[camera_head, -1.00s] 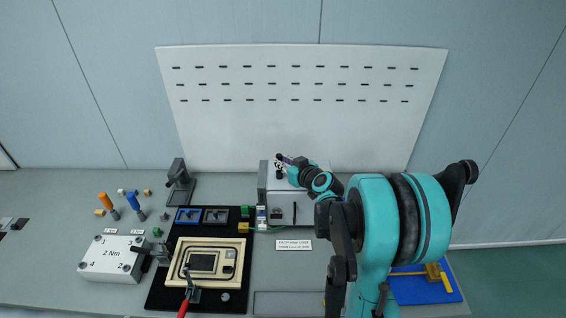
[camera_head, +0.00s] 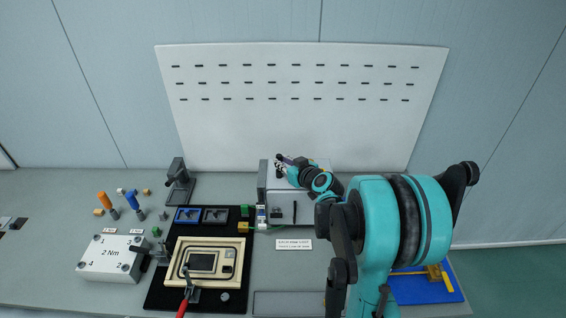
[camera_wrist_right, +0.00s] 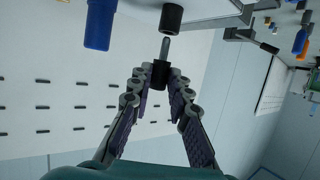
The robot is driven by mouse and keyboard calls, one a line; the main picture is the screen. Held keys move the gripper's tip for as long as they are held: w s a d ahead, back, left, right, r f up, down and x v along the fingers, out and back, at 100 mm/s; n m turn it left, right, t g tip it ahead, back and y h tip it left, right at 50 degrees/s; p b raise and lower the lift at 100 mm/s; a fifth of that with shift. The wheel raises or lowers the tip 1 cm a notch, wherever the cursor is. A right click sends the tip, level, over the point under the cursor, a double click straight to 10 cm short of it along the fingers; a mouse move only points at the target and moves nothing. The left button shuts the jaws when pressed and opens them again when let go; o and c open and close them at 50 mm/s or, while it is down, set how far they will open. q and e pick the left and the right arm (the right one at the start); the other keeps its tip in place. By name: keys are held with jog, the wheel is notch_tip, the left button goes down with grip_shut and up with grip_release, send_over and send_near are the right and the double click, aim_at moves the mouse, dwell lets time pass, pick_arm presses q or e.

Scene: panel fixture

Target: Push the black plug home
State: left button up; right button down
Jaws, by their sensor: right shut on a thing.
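In the right wrist view my right gripper (camera_wrist_right: 160,82) is shut on the black plug (camera_wrist_right: 161,70), a short black cylinder with a thin grey pin at its front end. The pin points at a black round socket (camera_wrist_right: 172,17) on a pale box; a small gap seems to show between pin tip and socket. In the head view my right gripper (camera_head: 281,166) is over the top of the grey panel box (camera_head: 308,206), and the plug is too small to make out there. My left gripper is not in view.
A blue cylinder (camera_wrist_right: 100,24) stands beside the socket in the wrist view. In the head view, a black mat with a beige tray (camera_head: 206,285) lies left of the box, and a white torque block (camera_head: 108,262) lies further left. A white slotted board (camera_head: 300,125) stands behind.

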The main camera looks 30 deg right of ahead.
jog(key=shift+f+b, duration=1.45)
jog(key=shift+f, duration=0.2)
jog(key=c, duration=1.3)
grip_release()
jog(key=shift+c, duration=0.2)
jog(key=shift+r, duration=0.1)
jog(key=v, duration=1.2)
jog(key=s+a+f+n+g+y+b, duration=0.1)
jog(key=s+a+f+g, duration=0.15)
jog(key=a, duration=0.55)
jog(key=s+a+f+g+y+b, duration=0.1)
jog(key=s+a+f+g+b, duration=0.15)
jog(key=a, duration=0.65)
jog(key=s+a+f+g, duration=0.1)
jog(key=s+a+f, duration=0.1)
jog(key=s, duration=0.3)
jog(key=s+a+f+h, duration=0.1)
jog(key=s+a+f, duration=0.1)
jog(key=s, duration=0.3)
jog(key=shift+f+m+g+h+b, duration=0.3)
jog(key=shift+g+b, duration=0.1)
jog(key=shift+b, duration=0.05)
